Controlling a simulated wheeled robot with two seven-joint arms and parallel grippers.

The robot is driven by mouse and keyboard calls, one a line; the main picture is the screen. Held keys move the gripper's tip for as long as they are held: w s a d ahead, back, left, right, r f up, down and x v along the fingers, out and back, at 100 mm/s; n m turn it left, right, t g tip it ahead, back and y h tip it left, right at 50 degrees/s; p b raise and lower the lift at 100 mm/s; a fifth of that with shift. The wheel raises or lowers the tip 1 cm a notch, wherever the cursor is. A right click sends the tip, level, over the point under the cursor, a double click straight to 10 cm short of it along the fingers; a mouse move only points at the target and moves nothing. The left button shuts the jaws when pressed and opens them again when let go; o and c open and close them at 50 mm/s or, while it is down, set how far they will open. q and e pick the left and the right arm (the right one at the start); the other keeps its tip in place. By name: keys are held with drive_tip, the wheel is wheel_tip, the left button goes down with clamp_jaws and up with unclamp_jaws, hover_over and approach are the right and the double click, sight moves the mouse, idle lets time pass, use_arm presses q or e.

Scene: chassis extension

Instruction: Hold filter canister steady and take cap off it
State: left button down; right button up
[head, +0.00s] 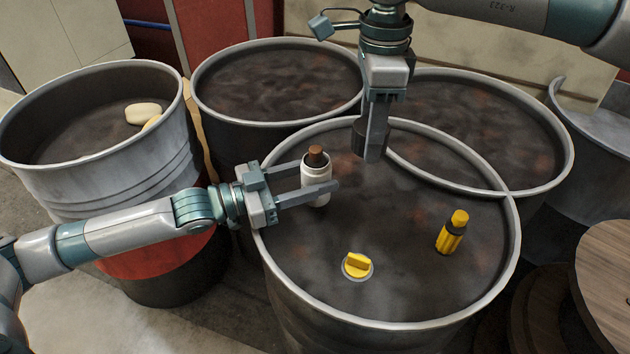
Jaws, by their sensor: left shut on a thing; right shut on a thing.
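The filter canister (315,170) is a small white cylinder standing upright on the near middle drum, towards its left side. A brown core shows at its open top. My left gripper (319,181) comes in from the left and is shut on the canister, one finger on each side. My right gripper (373,152) points down from above, up and to the right of the canister and apart from it. It is shut on a dark round piece (360,137), which looks like the cap; the fingers partly hide it.
Other drums stand behind and left; the left one (60,150) holds pale lumps (143,113). A wooden spool (608,275) is at right.

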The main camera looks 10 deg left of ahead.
use_arm(q)
drive_tip(key=shift+f, duration=0.85)
use_arm(e)
drive_tip(key=shift+r, duration=0.1)
use_arm(q)
drive_tip(key=shift+f, duration=0.15)
drive_tip(key=c, duration=0.9)
unclamp_jaws()
drive_tip(key=b+v, duration=0.2)
drive_tip(key=v, duration=0.9)
drive_tip(key=shift+s+a, duration=0.35)
drive_tip(key=shift+a, duration=0.05)
use_arm(e)
drive_tip(key=shift+f, duration=1.05)
